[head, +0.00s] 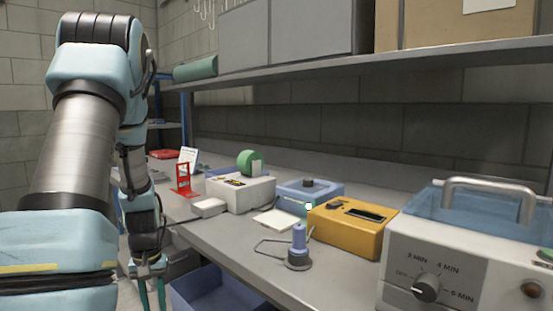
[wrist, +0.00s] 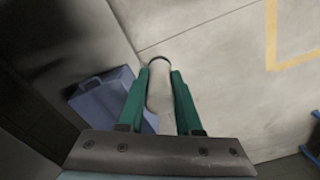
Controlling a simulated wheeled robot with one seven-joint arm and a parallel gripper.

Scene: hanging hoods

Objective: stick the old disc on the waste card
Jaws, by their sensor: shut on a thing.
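My gripper (wrist: 162,78) points down over the floor, its green fingers shut on a pale, round-ended cylinder (wrist: 160,92). In the head view my gripper (head: 152,292) hangs low at the left, beside the bench's front edge; its fingertips are cut off by the frame. What the cylinder is I cannot tell, and no disc shows on its visible end. A flat white card (head: 276,222) lies on the bench between the white box and the yellow box; I cannot tell if it is the waste card. I cannot make out the old disc for sure.
A blue bin (wrist: 103,97) stands below the bench front. A shelf (head: 380,65) overhangs.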

